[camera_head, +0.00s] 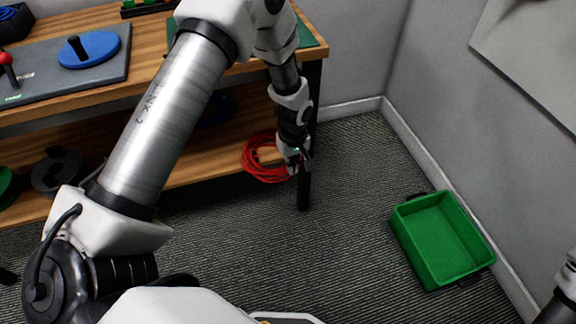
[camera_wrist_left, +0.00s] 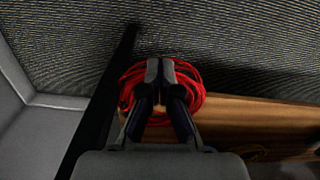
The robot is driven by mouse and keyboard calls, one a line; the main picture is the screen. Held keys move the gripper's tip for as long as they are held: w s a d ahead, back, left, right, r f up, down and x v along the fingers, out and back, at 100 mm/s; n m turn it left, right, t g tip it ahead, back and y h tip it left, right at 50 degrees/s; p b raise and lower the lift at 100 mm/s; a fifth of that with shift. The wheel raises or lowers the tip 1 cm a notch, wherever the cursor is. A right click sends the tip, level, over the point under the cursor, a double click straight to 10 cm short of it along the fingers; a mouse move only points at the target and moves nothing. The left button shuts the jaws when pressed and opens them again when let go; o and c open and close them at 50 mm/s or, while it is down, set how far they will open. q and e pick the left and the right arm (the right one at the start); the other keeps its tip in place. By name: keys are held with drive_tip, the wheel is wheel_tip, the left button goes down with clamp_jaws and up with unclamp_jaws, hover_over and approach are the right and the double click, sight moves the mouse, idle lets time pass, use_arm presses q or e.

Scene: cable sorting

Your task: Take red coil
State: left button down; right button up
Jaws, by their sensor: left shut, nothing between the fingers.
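The red coil (camera_head: 262,177) lies on the lower wooden shelf of the bench, close to its right end and front edge. In the left wrist view the red coil (camera_wrist_left: 199,92) shows as a ring around and behind my fingers. My left gripper (camera_head: 300,168) is at the coil's right side, by the black table leg. In the left wrist view my left gripper (camera_wrist_left: 160,68) is shut, with its fingertips together and nothing between them. Its fingers hide part of the coil. Whether they touch it, I cannot tell. My right gripper is out of view.
An empty green crate (camera_head: 450,240) stands on the carpet by the right wall. The bench top (camera_head: 150,50) holds a grey board with a blue disc (camera_head: 95,50). The black table leg (camera_head: 304,190) is close to my gripper. Dark spools (camera_head: 58,168) sit at the shelf's left.

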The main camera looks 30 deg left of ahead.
sight(283, 169)
use_arm(q)
drive_tip(key=w+a+f+b, duration=0.2)
drive_tip(key=f+b, duration=0.3)
drive_tip(key=f, duration=0.5)
drive_tip(key=shift+a, duration=0.75)
drive_tip(key=shift+w+r, duration=0.1)
drive_tip(key=shift+w, duration=0.05)
drive_tip(key=shift+w+a+r+p, duration=0.1)
drive_tip(key=shift+w+a+p, duration=0.5)
drive_tip(key=shift+a, duration=0.4)
